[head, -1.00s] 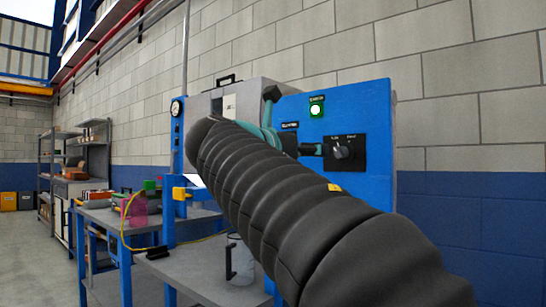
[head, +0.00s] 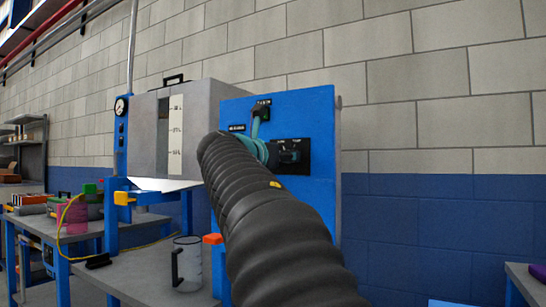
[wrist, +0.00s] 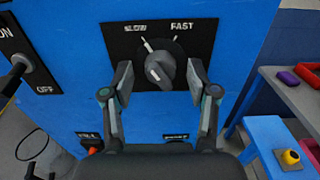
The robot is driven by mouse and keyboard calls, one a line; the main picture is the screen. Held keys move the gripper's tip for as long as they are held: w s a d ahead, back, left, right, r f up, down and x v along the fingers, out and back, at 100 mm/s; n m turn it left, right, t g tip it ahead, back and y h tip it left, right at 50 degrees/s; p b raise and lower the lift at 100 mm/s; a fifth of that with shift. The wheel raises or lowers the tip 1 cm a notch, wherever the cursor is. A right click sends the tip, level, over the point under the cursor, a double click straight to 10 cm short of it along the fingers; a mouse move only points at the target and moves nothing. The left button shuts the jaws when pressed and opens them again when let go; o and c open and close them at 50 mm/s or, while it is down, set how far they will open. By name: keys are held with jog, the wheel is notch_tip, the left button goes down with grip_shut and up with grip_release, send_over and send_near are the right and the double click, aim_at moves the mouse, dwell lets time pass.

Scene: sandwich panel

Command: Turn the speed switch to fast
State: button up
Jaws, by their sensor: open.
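The speed switch is a grey round knob (wrist: 160,68) on a black plate marked SLOW at upper left and FAST at upper right. A white line at the knob's upper left leans toward SLOW. My gripper (wrist: 160,76) is open in the wrist view, with one finger on each side of the knob. Whether the fingers touch it I cannot tell. In the head view the switch plate (head: 303,154) is at the right of the blue panel (head: 310,115), partly hidden by my gripper (head: 284,154).
An ON/OFF lever switch (wrist: 18,68) is left of the knob. Labelled controls sit below, partly hidden by my gripper. A blue stool (wrist: 275,140) with a yellow item (wrist: 290,157) and a grey table (wrist: 290,95) stand at right. A clear jug (head: 187,265) stands on the left bench.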

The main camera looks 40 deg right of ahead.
jog(key=shift+d, duration=0.15)
jog(key=shift+c, duration=0.2)
grip_shut()
jog(key=m, duration=0.5)
jog(key=shift+f+m+b, duration=0.1)
jog(key=shift+m+b, duration=0.2)
jog(key=shift+b, duration=0.1)
jog(key=m+b, duration=0.1)
jog(key=m, duration=0.5)
jog(key=shift+b, duration=0.3)
jog(key=shift+m, duration=0.3)
